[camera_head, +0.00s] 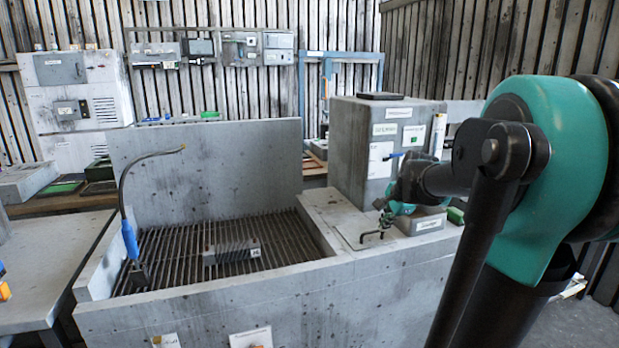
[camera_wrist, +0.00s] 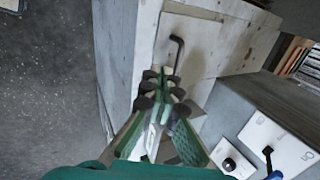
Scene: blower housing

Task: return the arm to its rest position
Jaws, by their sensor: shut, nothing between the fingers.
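My gripper (camera_head: 384,217) is at the end of my teal and black arm, over the right-hand ledge of the grey housing (camera_head: 230,310), in front of the grey control box. In the wrist view my gripper (camera_wrist: 168,84) has its fingers together with nothing between them. A black bent handle (camera_head: 372,236) stands on the ledge just below the fingertips in the head view. It also shows in the wrist view (camera_wrist: 178,47), beyond the fingertips. I cannot tell whether the fingers touch it. My arm's near links hide part of the right side.
The grey control box (camera_head: 350,150) stands close behind my gripper. A blue-handled lever (camera_wrist: 269,160) and a black knob (camera_wrist: 229,164) are on its face. A grey block (camera_head: 231,251) lies on the slatted grate (camera_head: 180,250), beside a blue-handled hose (camera_head: 130,238). Bare floor (camera_wrist: 50,90) is left of the housing in the wrist view.

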